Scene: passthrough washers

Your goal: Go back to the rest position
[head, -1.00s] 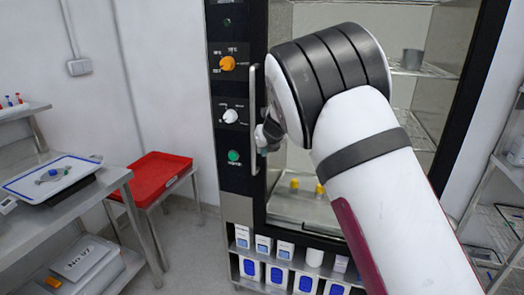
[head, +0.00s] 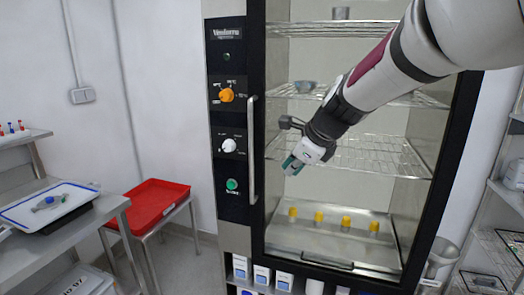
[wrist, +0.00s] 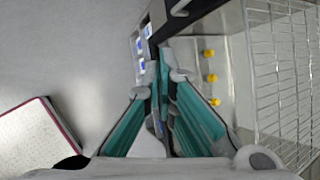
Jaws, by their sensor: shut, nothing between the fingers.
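My gripper (head: 293,165) is at the front of the tall washer cabinet (head: 232,110), a little right of its vertical handle (head: 253,150). Its teal-lined fingers are together with nothing between them; they also show in the wrist view (wrist: 160,85). My arm comes in from the upper right and hides part of the upper shelves. I cannot tell how far the fingertips are from the cabinet front. Several yellow-capped items (head: 318,216) stand on the cabinet's bottom level, below my gripper, and some show in the wrist view (wrist: 211,78).
A red tray (head: 150,205) on a stand and a table with a white tray (head: 48,207) are at the left. White boxes (head: 262,274) sit under the cabinet. Racks stand at the right.

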